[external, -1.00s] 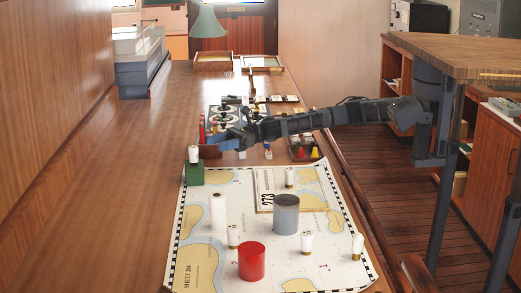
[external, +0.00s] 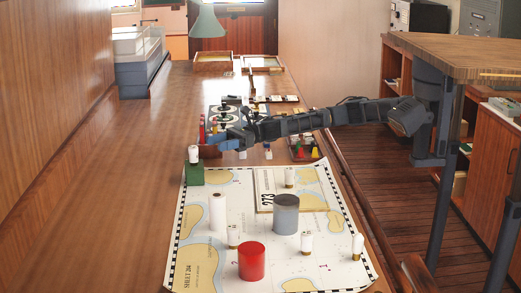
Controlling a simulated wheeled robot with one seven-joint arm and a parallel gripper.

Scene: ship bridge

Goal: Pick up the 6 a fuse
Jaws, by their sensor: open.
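Several small white fuses with brass-coloured ends stand upright on the chart: one at the back (external: 289,177), one near the red cylinder (external: 233,236), one in front of the grey cylinder (external: 307,243) and one at the right edge (external: 357,246). Another white fuse (external: 194,154) stands on a green block (external: 194,174) at the chart's back left corner. Their ratings are too small to read, so I cannot tell which is the 6 A fuse. My gripper (external: 214,143) is open and empty, beyond the chart's back edge, just behind and right of the fuse on the green block.
A tall white cylinder (external: 217,212), a grey cylinder (external: 286,214) and a red cylinder (external: 251,261) stand on the chart (external: 200,275). The wooden counter (external: 130,200) is bare to the left.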

